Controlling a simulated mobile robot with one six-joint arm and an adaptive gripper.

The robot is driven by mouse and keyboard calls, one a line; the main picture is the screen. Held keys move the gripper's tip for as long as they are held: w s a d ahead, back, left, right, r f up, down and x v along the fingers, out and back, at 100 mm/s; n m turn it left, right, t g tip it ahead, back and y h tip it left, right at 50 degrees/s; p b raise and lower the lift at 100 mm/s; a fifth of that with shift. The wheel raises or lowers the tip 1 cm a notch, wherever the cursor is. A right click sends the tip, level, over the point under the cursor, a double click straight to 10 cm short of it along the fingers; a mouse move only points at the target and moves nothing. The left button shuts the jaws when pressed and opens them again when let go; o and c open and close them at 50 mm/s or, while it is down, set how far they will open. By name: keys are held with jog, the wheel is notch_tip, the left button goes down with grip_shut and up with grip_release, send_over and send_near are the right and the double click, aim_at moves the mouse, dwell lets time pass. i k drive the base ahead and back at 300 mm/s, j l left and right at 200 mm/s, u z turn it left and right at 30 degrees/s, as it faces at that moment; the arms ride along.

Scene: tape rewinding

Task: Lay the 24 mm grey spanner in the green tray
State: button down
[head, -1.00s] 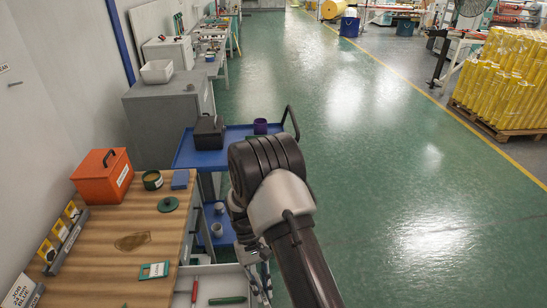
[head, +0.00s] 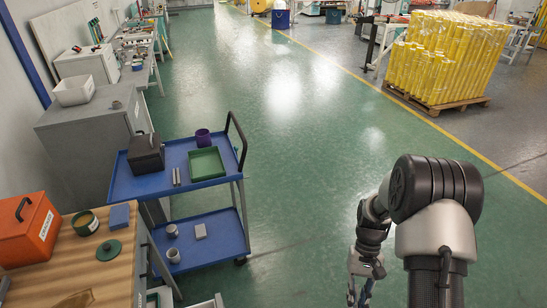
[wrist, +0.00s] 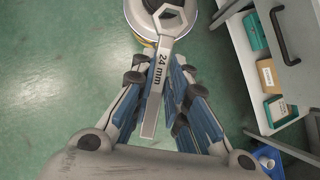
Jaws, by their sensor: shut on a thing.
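The grey spanner, marked "24 mm" (wrist: 154,97), is held between the blue-padded fingers of my gripper (wrist: 160,75).
The blue trolley (head: 128,188) also bears a black box (head: 146,154), a purple cup (head: 203,137) and grey bars beside the tray. Its raised handle (head: 238,138) stands at the right end. The wooden bench (head: 50,270) is at lower left. Open floor lies right of the trolley.

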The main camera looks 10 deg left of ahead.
aim_at(205, 160)
jog(key=z, duration=1.75)
jog(key=i+u, duration=0.25)
jog(key=u, duration=0.15)
jog(key=i+l+u, duration=0.1)
jog(key=i+u, duration=0.3)
jog(key=i+l+u, duration=0.1)
jog(key=u, duration=0.3)
jog(key=i+j+u, duration=0.2)
jog(key=u, duration=0.2)
jog(key=i+j+u, duration=0.1)
jog(key=i+u, duration=0.15)
jog(key=u, duration=0.15)
jog(key=i+u, duration=0.25)
jog(key=u, duration=0.15)
jog(key=i+u, duration=0.25)
jog(key=u, duration=0.2)
jog(key=i+l+u, duration=0.1)
jog(key=u, duration=0.3)
jog(key=i+j+u, duration=0.15)
jog(key=i, duration=0.4)
jog(key=i+j+u, duration=0.2)
jog(key=i, duration=0.35)
jog(key=i+j+u, duration=0.15)
jog(key=i, duration=0.4)
